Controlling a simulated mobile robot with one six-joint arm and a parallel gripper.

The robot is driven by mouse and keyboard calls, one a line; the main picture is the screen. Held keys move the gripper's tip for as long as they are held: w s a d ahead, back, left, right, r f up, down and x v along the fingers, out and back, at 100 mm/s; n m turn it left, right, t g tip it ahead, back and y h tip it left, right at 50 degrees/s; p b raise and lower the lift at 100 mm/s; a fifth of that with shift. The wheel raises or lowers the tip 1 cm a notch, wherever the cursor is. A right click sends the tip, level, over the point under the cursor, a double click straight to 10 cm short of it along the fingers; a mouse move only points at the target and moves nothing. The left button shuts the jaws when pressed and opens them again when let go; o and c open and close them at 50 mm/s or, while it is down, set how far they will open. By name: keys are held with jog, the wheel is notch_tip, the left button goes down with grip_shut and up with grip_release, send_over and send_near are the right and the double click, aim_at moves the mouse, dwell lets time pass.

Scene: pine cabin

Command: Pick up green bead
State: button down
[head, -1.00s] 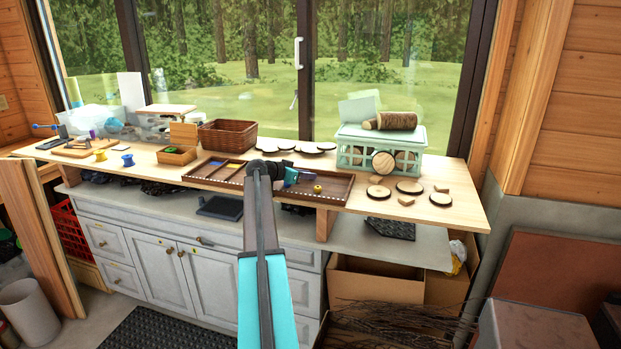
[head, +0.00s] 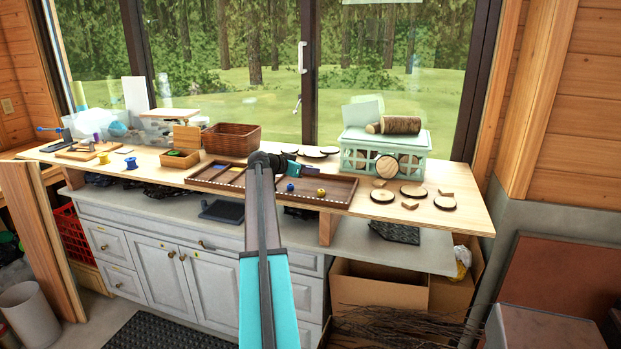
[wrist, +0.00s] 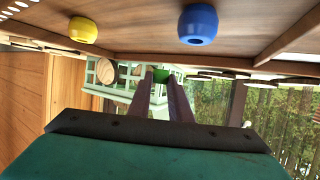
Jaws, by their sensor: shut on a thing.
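My gripper (wrist: 160,80) is shut on the green bead (wrist: 161,74), which shows as a small green patch between the fingertips in the wrist view. In the head view my gripper (head: 312,168) is above the right part of the wooden tray (head: 338,190), and the green bead cannot be made out there. A blue bead (head: 290,187) and a yellow bead (head: 321,193) lie in the tray below. The blue bead (wrist: 198,24) and yellow bead (wrist: 83,29) also show in the wrist view, apart from the fingers.
Several wood slices (head: 413,191) lie right of the tray. A mint crate (head: 354,158) with a log (head: 400,125) on top stands behind them. A wicker basket (head: 231,140) and a small wooden box (head: 180,158) are at the left. Bare tabletop (head: 465,210) shows at the right end.

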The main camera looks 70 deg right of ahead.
jog(key=w+a+b, duration=0.1)
jog(key=a, duration=0.3)
jog(key=a+b, duration=0.1)
jog(key=a, duration=0.4)
jog(key=w+a+r+b, duration=0.1)
jog(key=a, duration=0.4)
jog(key=shift+w+a+b, duration=0.25)
jog(key=shift+w+b, duration=0.05)
jog(key=shift+w, duration=0.05)
jog(key=shift+w+a+r, duration=0.15)
jog(key=shift+a, duration=0.4)
jog(key=shift+w, duration=0.15)
